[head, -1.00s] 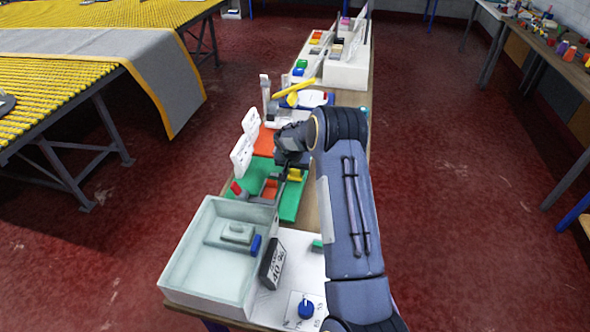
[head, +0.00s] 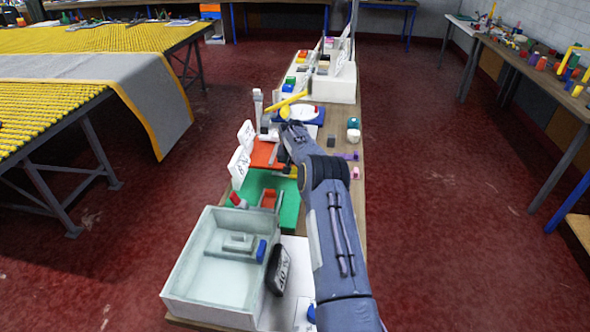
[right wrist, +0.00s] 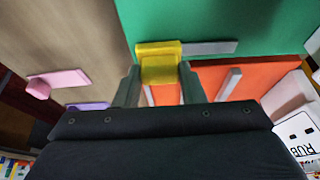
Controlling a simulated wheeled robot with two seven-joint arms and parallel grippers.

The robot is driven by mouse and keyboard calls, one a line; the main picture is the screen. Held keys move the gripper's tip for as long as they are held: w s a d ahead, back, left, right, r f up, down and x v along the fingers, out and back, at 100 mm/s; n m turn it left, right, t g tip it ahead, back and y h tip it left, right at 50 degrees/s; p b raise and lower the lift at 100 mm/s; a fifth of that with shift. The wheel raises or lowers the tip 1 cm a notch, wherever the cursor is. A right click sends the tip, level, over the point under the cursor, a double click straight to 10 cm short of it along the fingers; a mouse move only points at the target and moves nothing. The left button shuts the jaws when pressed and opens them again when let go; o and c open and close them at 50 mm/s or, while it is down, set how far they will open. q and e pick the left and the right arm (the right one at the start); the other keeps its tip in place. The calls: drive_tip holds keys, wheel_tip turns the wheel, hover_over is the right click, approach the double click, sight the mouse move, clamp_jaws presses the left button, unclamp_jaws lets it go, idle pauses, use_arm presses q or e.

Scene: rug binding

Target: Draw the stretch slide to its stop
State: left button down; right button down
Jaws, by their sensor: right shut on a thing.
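A yellow handle block (right wrist: 160,66), which I take to be the stretch slide's grip, sits between the two fingers of my right gripper (right wrist: 159,80) in the right wrist view. The fingers are shut on it. A grey bar (right wrist: 210,48) runs from beside the block over the green board (right wrist: 225,20). The block lies across the border of the green board and an orange plate (right wrist: 200,75). In the head view my right gripper (head: 288,162) and arm hide most of the yellow block (head: 292,171). My left gripper is not in view.
A pale open bin (head: 180,283) stands at the near end of the bench, with a dark display (head: 280,270) beside it. White sign plates (head: 238,167) stand along the left edge. Pink (head: 355,173) and purple (head: 347,156) pieces lie to the right.

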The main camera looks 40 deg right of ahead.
drive_tip(key=shift+w+d+r, duration=0.1)
drive_tip(key=shift+r, duration=0.1)
drive_tip(key=c, duration=1.2)
unclamp_jaws()
drive_tip(key=shift+o, duration=1.4)
drive_tip(key=shift+w+d+f, duration=0.1)
drive_tip(key=shift+f, duration=0.1)
drive_tip(key=shift+r, duration=0.15)
drive_tip(key=b+v, duration=0.2)
drive_tip(key=v, duration=0.5)
drive_tip(key=shift+a+r, duration=0.25)
drive_tip(key=shift+r, duration=0.05)
